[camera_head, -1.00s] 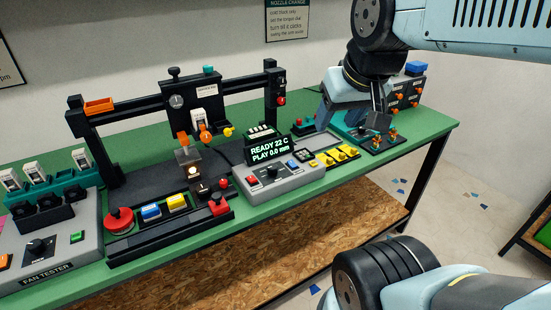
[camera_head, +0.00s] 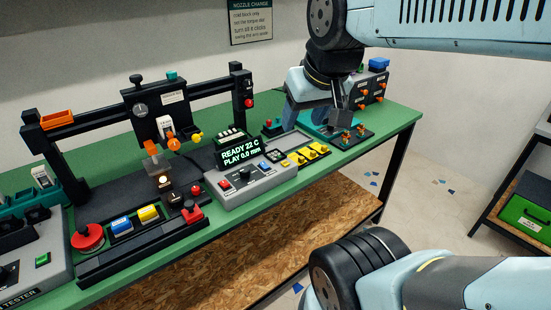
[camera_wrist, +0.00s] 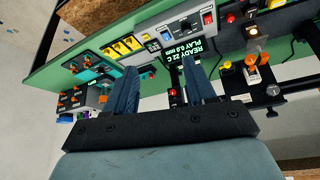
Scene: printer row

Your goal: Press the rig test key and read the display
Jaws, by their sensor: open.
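The rig (camera_head: 165,120) is a black gantry frame on the green bench, with a carriage, orange and yellow knobs and a lit tip. In front of it a black strip carries a red round button (camera_head: 88,236), a blue key (camera_head: 121,224) and a yellow key (camera_head: 149,213). I cannot read which key is the test key. The display (camera_head: 240,152) reads "READY 22 C" and "PLAY 0.0 mm" on a grey console (camera_head: 250,184); it also shows in the wrist view (camera_wrist: 181,38). My gripper (camera_wrist: 160,88) is open and empty, above the bench; its fingers are apart from the console.
A grey fan tester (camera_head: 38,250) stands at the left. Yellow parts (camera_head: 308,154) and a black holder with orange-tipped items (camera_head: 350,138) lie right of the console. A panel with orange knobs (camera_head: 370,88) stands behind. A green crate (camera_head: 525,217) sits on a shelf at far right.

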